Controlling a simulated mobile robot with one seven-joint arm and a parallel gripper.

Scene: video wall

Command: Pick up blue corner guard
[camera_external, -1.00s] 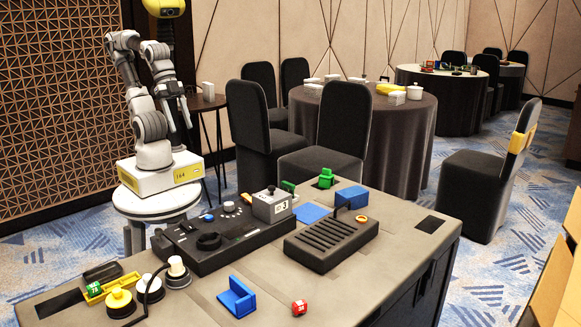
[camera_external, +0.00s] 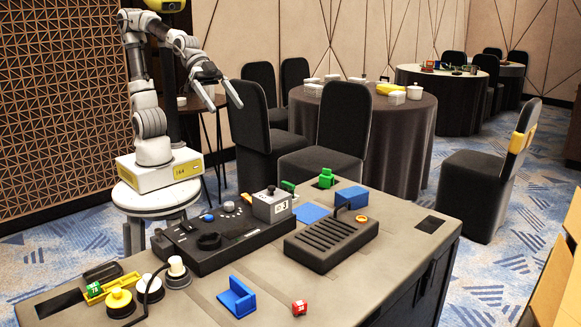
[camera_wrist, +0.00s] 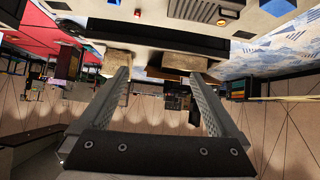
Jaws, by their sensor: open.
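The blue corner guard (camera_external: 237,297), an L-shaped piece with an upright wall, stands near the front edge of the dark table in the external view. I cannot make it out in the wrist view. My gripper (camera_external: 226,106) is open and empty, high up beyond the far side of the table and well apart from the guard. In the wrist view my gripper (camera_wrist: 161,75) shows two spread fingers with nothing between them.
A yellow tray (camera_external: 111,288), yellow knob (camera_external: 120,302) and white-topped knob (camera_external: 177,268) stand left. Behind are a black control panel (camera_external: 222,244), a ribbed box (camera_external: 331,239) and a blue block (camera_external: 351,197).

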